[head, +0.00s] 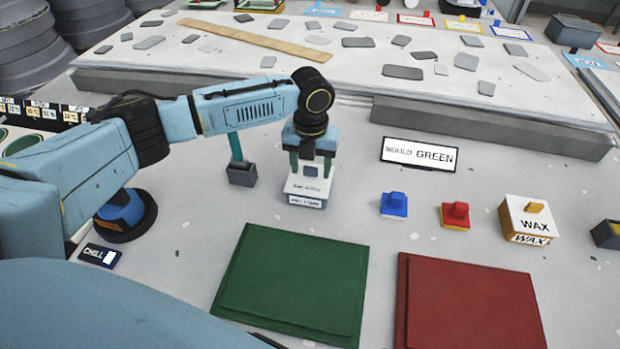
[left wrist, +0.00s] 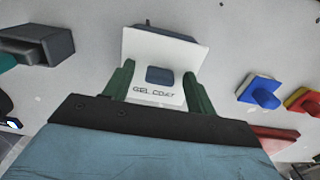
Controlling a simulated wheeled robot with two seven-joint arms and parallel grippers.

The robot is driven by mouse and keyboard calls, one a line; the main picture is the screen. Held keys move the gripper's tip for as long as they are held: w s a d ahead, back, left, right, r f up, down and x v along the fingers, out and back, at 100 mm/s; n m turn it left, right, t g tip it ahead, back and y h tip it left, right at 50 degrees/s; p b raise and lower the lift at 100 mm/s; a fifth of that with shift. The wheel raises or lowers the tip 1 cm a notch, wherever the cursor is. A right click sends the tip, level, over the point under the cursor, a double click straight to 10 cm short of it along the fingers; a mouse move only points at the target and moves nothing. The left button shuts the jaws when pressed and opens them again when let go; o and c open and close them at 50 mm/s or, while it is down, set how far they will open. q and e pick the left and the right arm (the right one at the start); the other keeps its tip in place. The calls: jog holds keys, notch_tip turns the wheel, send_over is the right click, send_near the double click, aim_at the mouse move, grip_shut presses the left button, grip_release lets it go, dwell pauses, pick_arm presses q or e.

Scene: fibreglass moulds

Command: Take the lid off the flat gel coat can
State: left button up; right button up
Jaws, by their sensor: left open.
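My left gripper (head: 310,172) points down over the lid. Its green fingers (left wrist: 159,84) are open, one on each side of the knob and apart from it. My right gripper is not in view.
A dark holder (head: 242,174) with a teal handle stands left of the can. A green mould (head: 295,283) and a red mould (head: 468,303) lie in front. A blue block (head: 394,206), a red block (head: 455,215) and a wax box (head: 528,221) stand to the right.

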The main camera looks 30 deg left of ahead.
pick_arm(q)
jog(key=c, duration=1.1)
